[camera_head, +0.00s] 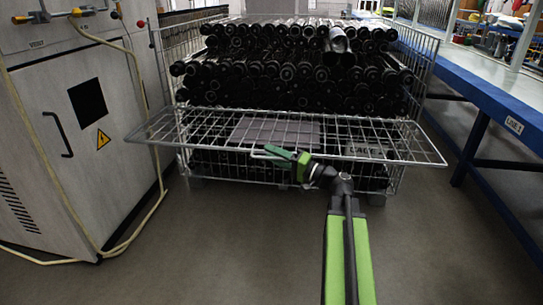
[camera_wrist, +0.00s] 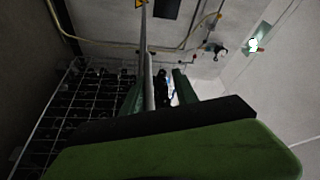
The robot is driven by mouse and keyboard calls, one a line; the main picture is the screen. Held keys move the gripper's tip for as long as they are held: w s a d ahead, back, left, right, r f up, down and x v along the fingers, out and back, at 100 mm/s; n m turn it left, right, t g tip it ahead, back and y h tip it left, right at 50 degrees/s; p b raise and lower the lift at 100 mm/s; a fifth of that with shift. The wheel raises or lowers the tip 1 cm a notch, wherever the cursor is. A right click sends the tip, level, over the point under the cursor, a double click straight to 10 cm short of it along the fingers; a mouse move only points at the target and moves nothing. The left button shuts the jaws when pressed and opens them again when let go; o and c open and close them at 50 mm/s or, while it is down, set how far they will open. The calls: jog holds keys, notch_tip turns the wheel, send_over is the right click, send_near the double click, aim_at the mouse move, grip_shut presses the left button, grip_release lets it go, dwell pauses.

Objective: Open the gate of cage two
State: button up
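The wire cage (camera_head: 417,60) stands ahead, stacked with black tubes (camera_head: 290,72). Its mesh gate (camera_head: 410,143) is folded down and juts out almost level towards me. A sign partly reading "CAGE" (camera_head: 367,151) shows behind the mesh; its number is unreadable. My gripper (camera_head: 283,154) is at the gate's front edge, near the middle. In the wrist view, my gripper (camera_wrist: 160,82) has its fingers apart. A pale metal bar (camera_wrist: 149,80) runs between them, closer to the left finger. Whether it touches that finger is unclear.
A grey cabinet (camera_head: 70,140) stands close on the left, with a loose cable (camera_head: 140,215) down its side to the floor. A blue bench (camera_head: 490,90) runs along the right. The floor (camera_head: 240,250) before the cage is clear.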

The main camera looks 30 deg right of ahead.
jog(key=b+v, duration=0.1)
jog(key=v, duration=1.1)
jog(key=shift+b, duration=0.4)
